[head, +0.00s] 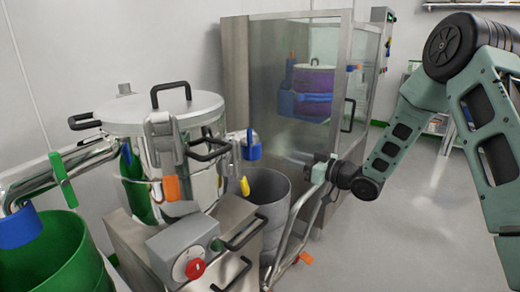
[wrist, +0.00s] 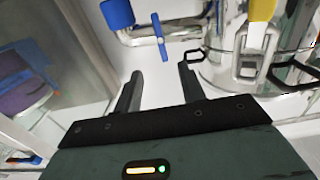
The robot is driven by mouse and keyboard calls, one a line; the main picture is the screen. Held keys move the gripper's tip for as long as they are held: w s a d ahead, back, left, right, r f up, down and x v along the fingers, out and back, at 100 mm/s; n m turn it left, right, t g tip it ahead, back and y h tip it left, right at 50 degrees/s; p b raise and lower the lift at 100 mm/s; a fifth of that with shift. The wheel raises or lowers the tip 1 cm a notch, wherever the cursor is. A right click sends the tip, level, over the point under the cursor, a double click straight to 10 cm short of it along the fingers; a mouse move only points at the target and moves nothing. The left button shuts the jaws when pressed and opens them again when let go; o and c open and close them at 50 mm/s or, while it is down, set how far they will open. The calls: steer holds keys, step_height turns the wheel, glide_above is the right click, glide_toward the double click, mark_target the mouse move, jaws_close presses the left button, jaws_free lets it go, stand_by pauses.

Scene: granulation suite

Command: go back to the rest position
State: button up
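My gripper (head: 318,168) is at the end of my green-grey arm, at centre right in the head view. It is in front of the glass-walled cabinet and to the right of the steel vessel (head: 205,122). In the wrist view my gripper (wrist: 160,72) shows two dark fingers spread apart with nothing between them. The steel vessel also shows in the wrist view (wrist: 225,72), beyond the fingers at the upper right.
The glass-walled cabinet (head: 263,75) holds a purple drum (head: 318,80). A grey bin (head: 268,190) and a bent steel tube (head: 300,215) stand below my gripper. A control box with a red knob (head: 195,268) is in front. Open floor (head: 400,235) lies at right.

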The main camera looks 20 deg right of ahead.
steer(key=shift+a, duration=0.1)
steer(key=s+a+g+h, duration=0.55)
steer(key=s+a, duration=0.35)
steer(key=a, duration=0.5)
steer(key=s+a+g+h, duration=0.3)
steer(key=s+g, duration=0.6)
steer(key=s, duration=2.1)
step_height(320, 180, up, 25)
steer(key=d+h+p, duration=0.1)
steer(key=p, duration=2.3)
steer(key=shift+s+n+p, duration=0.3)
steer(key=shift+s+p, duration=0.05)
steer(key=shift+s, duration=0.05)
steer(key=shift+f+h, duration=0.1)
steer(key=shift+h, duration=0.15)
